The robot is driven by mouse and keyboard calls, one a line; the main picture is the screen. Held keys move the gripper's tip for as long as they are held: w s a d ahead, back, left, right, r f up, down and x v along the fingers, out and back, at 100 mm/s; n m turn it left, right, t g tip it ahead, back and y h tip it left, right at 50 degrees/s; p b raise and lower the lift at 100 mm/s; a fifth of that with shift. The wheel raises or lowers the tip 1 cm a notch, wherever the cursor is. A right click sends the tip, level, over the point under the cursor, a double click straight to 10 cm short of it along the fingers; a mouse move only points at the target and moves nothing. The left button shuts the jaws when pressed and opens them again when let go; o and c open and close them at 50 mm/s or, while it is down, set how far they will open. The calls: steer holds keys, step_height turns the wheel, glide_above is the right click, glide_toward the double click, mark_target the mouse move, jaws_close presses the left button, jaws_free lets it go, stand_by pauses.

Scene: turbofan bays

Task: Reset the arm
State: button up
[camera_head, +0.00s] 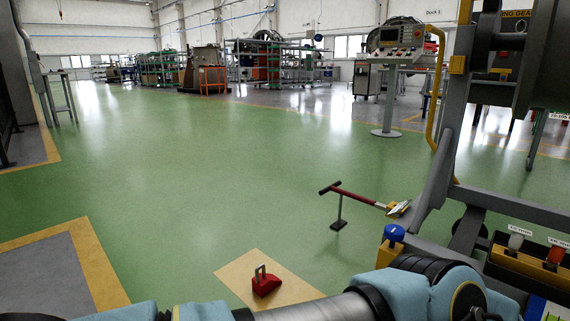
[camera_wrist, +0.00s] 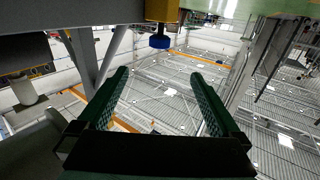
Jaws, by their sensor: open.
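My gripper (camera_wrist: 162,98) shows in the wrist view with its two green fingers wide apart and nothing between them. Beyond the fingers are the hall's ceiling and wall, and the view looks tilted or upside down. In the head view my arm, with blue-grey covers, lies across the bottom edge. My gripper itself cannot be made out in that view.
A grey stand frame (camera_head: 440,185) with a blue knob (camera_head: 394,233) rises close on the right. A tray (camera_head: 530,258) holds small labelled items. A red-handled tool (camera_head: 355,195) stands ahead. Green floor is clear left.

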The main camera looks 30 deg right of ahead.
steer(key=w+d+r+m+g+h+p, duration=0.1)
steer(key=w+d+r+h, duration=0.1)
steer(key=w+r, duration=0.55)
steer(key=w+d+r+m+g+h, duration=0.15)
steer(key=w+r, duration=0.25)
steer(key=w, duration=0.7)
steer(key=w+d+r+g+h+p, duration=0.1)
steer(key=w+r+g+h, duration=0.1)
steer(key=w+r, duration=0.5)
steer(key=w+a+r+m+g+y+p, duration=0.1)
steer(key=w+a+r+m+g, duration=0.15)
steer(key=w+a, duration=1.45)
steer(key=w+a+r+n+g+y+p, duration=0.1)
steer(key=a+n+g+y+p, duration=0.25)
steer(key=a, duration=2.55)
steer(key=s+a+n+g+y, duration=0.25)
steer(key=s+a, duration=0.55)
steer(key=a, duration=0.4)
steer(key=s+a+n+g+y, duration=0.1)
steer(key=s+a+g+y, duration=0.2)
steer(key=s+a, duration=0.65)
step_height(320, 180, up, 38)
steer(key=w+a+p, duration=0.1)
steer(key=a+p, duration=0.1)
steer(key=p, duration=3.5)
steer(key=shift+w+a, duration=0.3)
